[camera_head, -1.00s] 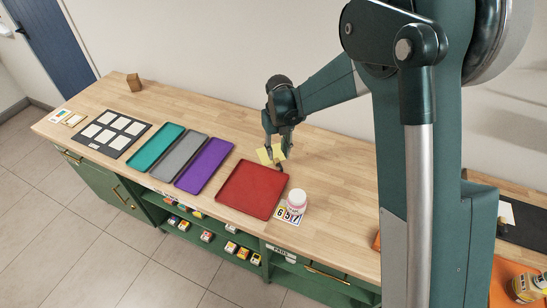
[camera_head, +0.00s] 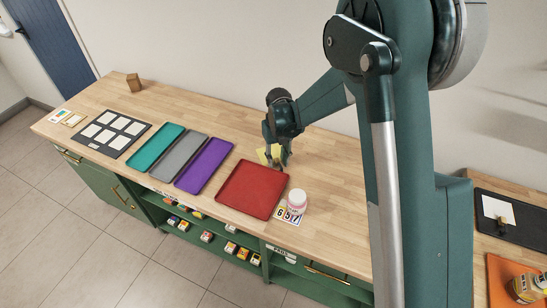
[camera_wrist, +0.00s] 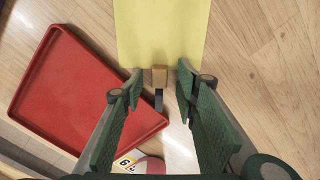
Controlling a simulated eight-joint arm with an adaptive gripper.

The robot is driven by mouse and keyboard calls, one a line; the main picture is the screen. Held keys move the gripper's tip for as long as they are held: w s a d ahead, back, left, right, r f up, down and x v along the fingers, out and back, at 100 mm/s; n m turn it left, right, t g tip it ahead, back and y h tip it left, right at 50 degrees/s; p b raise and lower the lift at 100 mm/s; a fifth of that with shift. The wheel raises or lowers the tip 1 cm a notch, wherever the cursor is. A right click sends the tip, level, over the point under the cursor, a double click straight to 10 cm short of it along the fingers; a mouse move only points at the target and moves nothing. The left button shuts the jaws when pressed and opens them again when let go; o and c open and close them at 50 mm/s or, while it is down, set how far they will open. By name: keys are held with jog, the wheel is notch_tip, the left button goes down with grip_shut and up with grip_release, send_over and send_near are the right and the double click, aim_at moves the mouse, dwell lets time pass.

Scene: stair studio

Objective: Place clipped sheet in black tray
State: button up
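A yellow sheet (camera_head: 263,155) lies on the wooden counter just behind the red tray, partly hidden by my gripper (camera_head: 274,163). In the wrist view the sheet (camera_wrist: 163,30) has a small tan and dark clip (camera_wrist: 159,77) at its near edge. My gripper (camera_wrist: 159,86) is open, with one finger on each side of the clip and a gap to each. A black tray (camera_head: 525,232) lies on the counter at the far right. A white sheet (camera_head: 497,209) with a small clip-like object lies on it.
A red tray (camera_head: 234,204) lies beside my gripper. A white jar (camera_head: 297,200) stands by number cards (camera_head: 290,216). Purple (camera_head: 190,184), grey (camera_head: 165,172) and teal (camera_head: 140,160) trays are further left. An orange tray (camera_head: 500,270) is in front of the black tray.

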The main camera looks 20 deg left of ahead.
aim_at(278, 161)
dwell(0.5)
jog(key=c, duration=0.8)
jog(key=shift+r+p, duration=0.3)
jog(key=shift+r, duration=4.7)
